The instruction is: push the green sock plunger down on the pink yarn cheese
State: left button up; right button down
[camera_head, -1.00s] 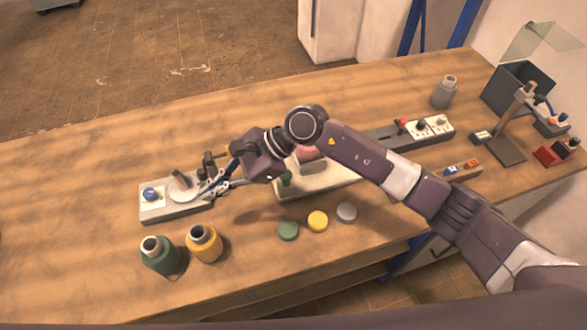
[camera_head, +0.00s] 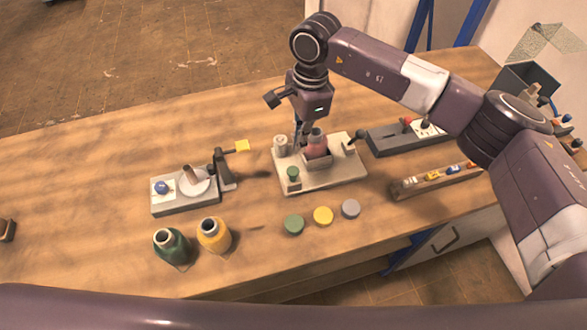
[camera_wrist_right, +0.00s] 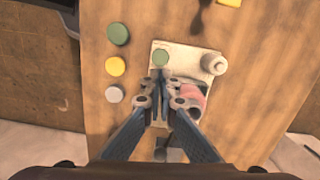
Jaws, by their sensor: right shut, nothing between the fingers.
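The pink yarn cheese (camera_head: 316,138) sits in a holder on a pale base plate (camera_head: 335,180) in the middle of the table. The green plunger (camera_head: 292,174) stands on the same plate, at its front left. My right gripper (camera_head: 299,141) points down over the plate, just left of the yarn and behind the plunger. In the right wrist view the shut, empty fingertips (camera_wrist_right: 159,77) appear just below the green plunger top (camera_wrist_right: 160,57), with the pink yarn (camera_wrist_right: 193,96) to their right. Contact cannot be told. My left gripper is not in view.
A pale knob (camera_head: 280,145) stands at the plate's back left. Green (camera_head: 293,224), yellow (camera_head: 323,215) and grey (camera_head: 351,208) discs lie in front. A device with a yellow-tagged lever (camera_head: 240,146) stands left, with green (camera_head: 172,244) and yellow (camera_head: 213,234) spools before it.

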aim_at(296, 170)
jog(key=shift+s+a+f+b, duration=0.15)
jog(key=shift+f+b, duration=0.3)
jog(key=shift+f, duration=1.3)
jog(key=shift+a+f+b, duration=0.2)
jog(key=shift+f+b, duration=0.25)
jog(key=shift+f, duration=1.3)
notch_tip(296, 170, down, 4)
jog(key=b, duration=0.4)
jog(key=shift+r, duration=0.45)
jog(key=shift+w+d+r+b, duration=0.15)
jog(key=shift+w+d+b, duration=0.1)
jog(key=shift+d, duration=0.3)
jog(key=shift+w+d+r+b, duration=0.1)
jog(key=shift+w+d, duration=0.15)
jog(key=shift+d, duration=0.25)
jog(key=shift+w+d+r, duration=0.15)
jog(key=shift+d, duration=0.15)
jog(key=shift+d+r, duration=0.1)
